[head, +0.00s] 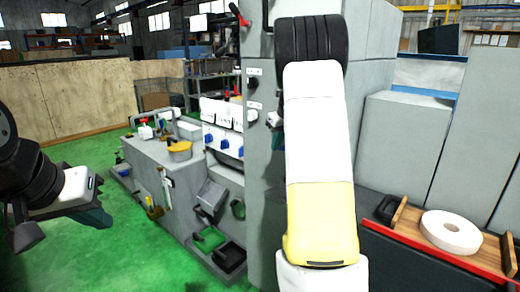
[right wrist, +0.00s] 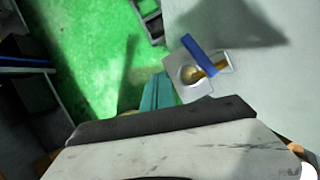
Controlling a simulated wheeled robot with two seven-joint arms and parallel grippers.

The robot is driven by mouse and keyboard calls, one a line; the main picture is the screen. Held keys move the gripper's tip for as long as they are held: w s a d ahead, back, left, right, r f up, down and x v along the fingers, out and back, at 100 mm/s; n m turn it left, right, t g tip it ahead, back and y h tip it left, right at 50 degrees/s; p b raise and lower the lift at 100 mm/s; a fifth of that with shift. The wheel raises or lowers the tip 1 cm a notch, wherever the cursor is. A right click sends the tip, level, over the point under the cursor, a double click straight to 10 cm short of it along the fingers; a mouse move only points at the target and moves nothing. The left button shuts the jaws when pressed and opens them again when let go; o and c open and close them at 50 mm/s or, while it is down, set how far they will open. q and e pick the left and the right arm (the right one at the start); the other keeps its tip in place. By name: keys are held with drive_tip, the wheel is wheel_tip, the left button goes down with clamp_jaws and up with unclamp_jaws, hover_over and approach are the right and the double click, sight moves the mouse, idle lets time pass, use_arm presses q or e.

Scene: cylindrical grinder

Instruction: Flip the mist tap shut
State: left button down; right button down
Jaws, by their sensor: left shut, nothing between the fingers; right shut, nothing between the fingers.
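The mist tap shows in the right wrist view as a blue lever (right wrist: 199,54) over a brass body (right wrist: 211,70) on a pale square plate on a grey panel. The lever lies slantwise across the plate. My right gripper (right wrist: 158,91) is shut and empty, its teal fingers just left of the plate; I cannot tell whether they touch it. In the head view my right arm's white and yellow links cover the middle, and I cannot make out the tap or right gripper there. My left gripper (head: 98,218) is shut and empty at the left, over the green floor.
A grey machine with blue knobs (head: 224,142) and a yellow round part (head: 180,148) stands left of the tall grey cabinet (head: 262,190). A wooden tray (head: 490,262) holding a white ring (head: 451,232) is at the right. Green floor (head: 120,258) is clear at lower left.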

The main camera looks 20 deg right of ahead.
wheel_tip(320, 180, up, 6)
drive_tip(key=s+a, duration=0.1)
drive_tip(key=a, duration=0.1)
drive_tip(key=shift+s+r, duration=0.25)
drive_tip(key=shift+s, duration=0.15)
